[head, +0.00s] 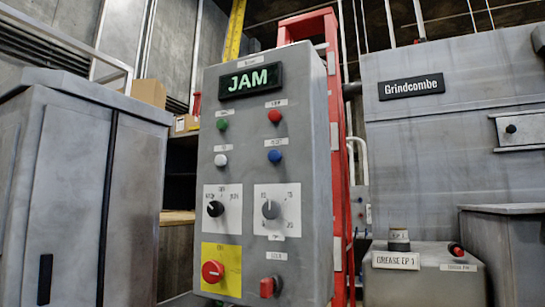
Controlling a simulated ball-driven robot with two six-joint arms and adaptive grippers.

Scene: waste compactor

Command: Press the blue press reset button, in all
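The blue button (274,156) sits on the front of a grey control panel (254,178), in the right column below a red button (274,116). A small label is above it; its text is too small to read surely. A green button (222,124) and a white button (221,160) are in the left column. A lit display (251,81) at the top of the panel reads JAM in green. Neither of my grippers shows in the head view.
Lower on the panel are a black knob (215,208), a grey knob (270,209), a red knob on yellow (213,271) and a red switch (269,287). A grey cabinet (80,190) stands left. The Grindcombe machine (440,150) and a grease box (424,280) stand right.

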